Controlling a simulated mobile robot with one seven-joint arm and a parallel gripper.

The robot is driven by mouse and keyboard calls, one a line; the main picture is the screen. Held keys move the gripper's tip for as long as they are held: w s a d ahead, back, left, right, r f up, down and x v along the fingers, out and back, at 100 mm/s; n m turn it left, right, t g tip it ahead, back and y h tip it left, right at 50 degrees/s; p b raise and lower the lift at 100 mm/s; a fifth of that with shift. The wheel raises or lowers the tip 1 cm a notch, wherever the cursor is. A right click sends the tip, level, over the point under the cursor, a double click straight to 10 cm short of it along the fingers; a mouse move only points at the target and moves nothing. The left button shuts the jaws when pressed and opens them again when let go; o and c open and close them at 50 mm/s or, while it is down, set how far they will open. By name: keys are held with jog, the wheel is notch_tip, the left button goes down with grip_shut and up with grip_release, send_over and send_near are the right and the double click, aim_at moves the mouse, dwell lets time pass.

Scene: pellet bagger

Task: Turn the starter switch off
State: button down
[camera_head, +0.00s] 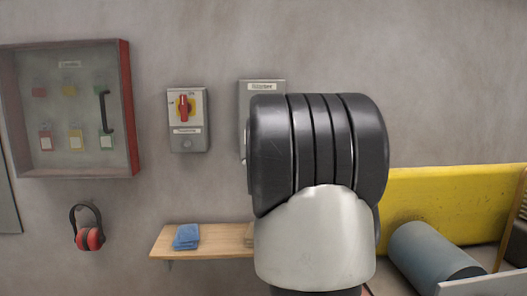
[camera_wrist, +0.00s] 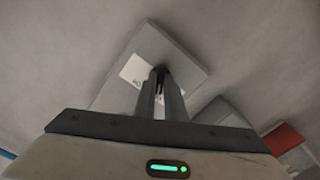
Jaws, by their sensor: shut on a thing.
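The starter switch box (camera_head: 262,86) is a grey box on the wall, labelled "Starter" at its top. In the head view my arm hides most of it. In the wrist view the box (camera_wrist: 173,47) looks tilted, with a white plate (camera_wrist: 136,72) bearing small lettering, too small to read surely. My gripper (camera_wrist: 161,75) reaches to the middle of this plate, its fingers close together and shut on the switch handle. The handle is hidden between the fingers, so its position cannot be told. The gripper is hidden in the head view.
Left of the starter is another switch box (camera_head: 188,144) with a red handle on yellow. Further left are a red-edged cabinet (camera_head: 127,110) and hanging ear defenders (camera_head: 88,236). Below is a wooden shelf (camera_head: 215,232) with blue cloths (camera_head: 187,236). A yellow panel (camera_head: 440,200) stands right.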

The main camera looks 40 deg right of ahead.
dwell(0.4)
jog(key=c, duration=1.8)
grip_release()
